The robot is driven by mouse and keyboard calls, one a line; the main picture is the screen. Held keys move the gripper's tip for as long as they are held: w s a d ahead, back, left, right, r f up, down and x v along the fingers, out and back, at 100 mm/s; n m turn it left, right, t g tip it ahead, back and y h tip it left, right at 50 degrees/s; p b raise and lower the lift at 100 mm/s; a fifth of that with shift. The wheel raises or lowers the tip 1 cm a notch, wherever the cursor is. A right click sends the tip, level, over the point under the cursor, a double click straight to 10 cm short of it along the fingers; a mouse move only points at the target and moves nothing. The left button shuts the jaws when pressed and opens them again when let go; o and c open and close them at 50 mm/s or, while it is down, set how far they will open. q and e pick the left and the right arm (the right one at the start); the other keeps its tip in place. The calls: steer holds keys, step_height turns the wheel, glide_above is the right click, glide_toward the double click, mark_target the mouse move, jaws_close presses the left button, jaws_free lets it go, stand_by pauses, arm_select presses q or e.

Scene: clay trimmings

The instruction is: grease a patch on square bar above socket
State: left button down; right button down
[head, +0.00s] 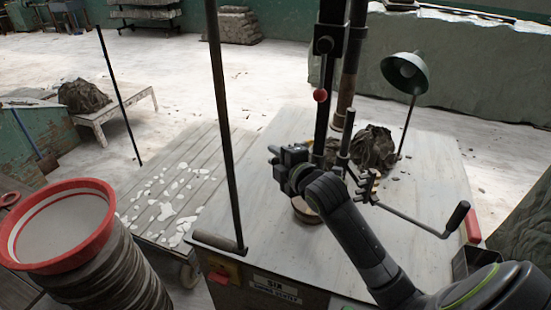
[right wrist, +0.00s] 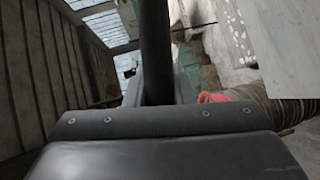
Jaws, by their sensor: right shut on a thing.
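A dark, square-sided upright bar (head: 321,122) stands over the grey bench top, next to a lever with a red knob. Which fitting at its foot is the socket I cannot tell; my arm hides much of it. My right gripper (head: 280,158) is left of the bar's lower part, with a small gap seen between them in the head view. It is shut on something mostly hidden. The right wrist view shows a dark rod-like shape (right wrist: 155,50) rising ahead of the gripper body. No greased patch is discernible. My left gripper is not in view.
A round tin (head: 304,211) stands partly behind my right arm. A crank handle (head: 457,217) juts to the right. A red-rimmed bin (head: 66,183) is at left.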

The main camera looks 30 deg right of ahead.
steer(key=shift+w+d, duration=0.25)
steer(key=shift+d, duration=0.05)
